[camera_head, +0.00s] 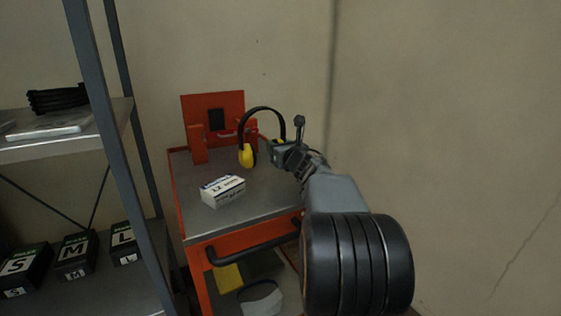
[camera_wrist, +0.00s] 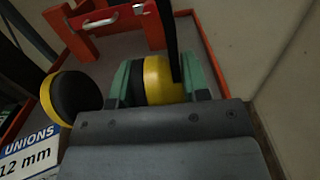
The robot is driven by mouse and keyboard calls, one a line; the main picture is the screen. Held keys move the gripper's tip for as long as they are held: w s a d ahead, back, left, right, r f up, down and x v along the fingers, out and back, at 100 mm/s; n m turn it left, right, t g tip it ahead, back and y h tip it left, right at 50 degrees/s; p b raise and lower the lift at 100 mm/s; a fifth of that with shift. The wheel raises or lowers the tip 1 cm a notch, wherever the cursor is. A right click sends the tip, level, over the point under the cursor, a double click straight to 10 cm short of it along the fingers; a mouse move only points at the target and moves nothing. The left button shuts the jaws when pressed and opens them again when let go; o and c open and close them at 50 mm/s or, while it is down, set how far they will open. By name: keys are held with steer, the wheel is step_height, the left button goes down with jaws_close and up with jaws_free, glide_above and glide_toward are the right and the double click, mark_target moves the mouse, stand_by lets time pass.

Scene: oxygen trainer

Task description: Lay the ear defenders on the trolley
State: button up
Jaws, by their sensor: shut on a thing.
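The ear defenders (camera_head: 247,156) have a black headband and yellow and black cups. My gripper (camera_head: 281,147) is shut on one cup, at the right end of the band, over the back right part of the trolley. In the wrist view, the green fingers of my gripper (camera_wrist: 159,82) stand on both sides of the yellow and black cup (camera_wrist: 157,80). The other cup (camera_wrist: 72,97) hangs free to the left. The trolley (camera_head: 255,193) is orange-red with a grey top. I cannot tell whether the free cup touches the top.
A white box (camera_head: 223,190) lies on the left front of the trolley top, and it shows in the wrist view (camera_wrist: 30,155). A red stand (camera_head: 213,120) is at the trolley's back. Shelving (camera_head: 85,145) with black boxes (camera_head: 75,256) stands left. The trolley top's right front is clear.

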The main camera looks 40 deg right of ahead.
steer(key=shift+d+f, duration=0.2)
steer(key=shift+f, duration=0.05)
steer(key=shift+d+f+b, duration=0.15)
steer(key=shift+f+b, duration=0.25)
steer(key=shift+f, duration=0.5)
steer(key=shift+d+f+b, duration=0.15)
steer(key=shift+f+b, duration=0.2)
steer(key=shift+f, duration=0.55)
steer(key=shift+w+f+b, duration=0.1)
steer(key=shift+f+b, duration=0.1)
steer(key=shift+b, duration=0.1)
steer(key=o, duration=1.1)
steer(key=shift+c, duration=0.2)
steer(key=shift+r+p, duration=0.3)
steer(key=shift+p, duration=0.15)
steer(key=s, duration=0.5)
steer(key=s+a, duration=0.1)
steer(key=s, duration=0.1)
steer(key=shift+s+f, duration=0.25)
steer(key=shift+r+p, duration=0.1)
steer(key=shift+p, duration=0.25)
